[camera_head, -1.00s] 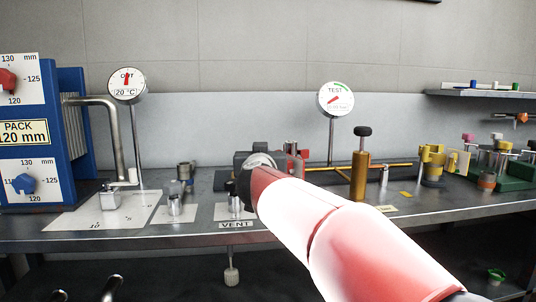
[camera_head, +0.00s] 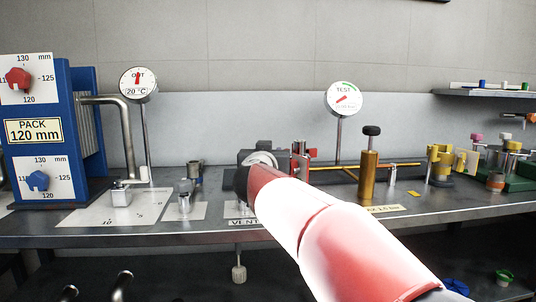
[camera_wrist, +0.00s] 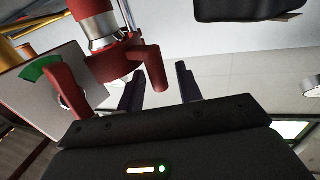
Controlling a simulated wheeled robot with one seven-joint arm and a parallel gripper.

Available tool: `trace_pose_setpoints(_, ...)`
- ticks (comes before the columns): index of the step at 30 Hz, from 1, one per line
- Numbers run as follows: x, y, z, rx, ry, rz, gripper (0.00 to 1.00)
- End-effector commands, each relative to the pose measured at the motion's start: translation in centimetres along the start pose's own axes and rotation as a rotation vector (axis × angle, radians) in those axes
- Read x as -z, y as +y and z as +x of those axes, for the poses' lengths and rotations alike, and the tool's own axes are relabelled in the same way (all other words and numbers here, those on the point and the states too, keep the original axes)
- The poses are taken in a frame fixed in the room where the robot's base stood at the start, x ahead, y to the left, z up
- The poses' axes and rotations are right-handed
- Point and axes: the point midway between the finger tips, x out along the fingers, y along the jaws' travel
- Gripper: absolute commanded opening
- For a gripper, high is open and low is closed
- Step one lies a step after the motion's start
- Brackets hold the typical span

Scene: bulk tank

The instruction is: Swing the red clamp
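In the wrist view, a red clamp (camera_wrist: 118,62) with a short, thick handle (camera_wrist: 154,68) sits around a silver pipe joint at the upper left. My gripper (camera_wrist: 158,82) is open, its two dark fingers apart and nothing held between them. The handle's end lies near the gap, closer to the left finger; I cannot tell whether they touch. In the head view, a red part (camera_head: 301,160) shows on the bench just right of my forearm, probably the clamp. My forearm hides most of my gripper there.
A red lever (camera_wrist: 66,92) on a plate with a green arc is beside the clamp. On the bench stand the TEST gauge (camera_head: 345,98), a brass cylinder with a black knob (camera_head: 368,176), and the blue PACK unit (camera_head: 82,130) at left. The bench front is close below my arm.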

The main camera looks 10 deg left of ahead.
Motion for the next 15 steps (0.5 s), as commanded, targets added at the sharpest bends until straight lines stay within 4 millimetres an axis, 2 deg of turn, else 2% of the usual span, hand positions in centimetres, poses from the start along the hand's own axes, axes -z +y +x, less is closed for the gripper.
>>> trace_pose_setpoints(8,0.1,0.0,-0.7,0.001,0.001,0.002,0.35)
trace_pose_setpoints(15,0.0,0.0,-4.6,0.002,0.0,0.002,0.35)
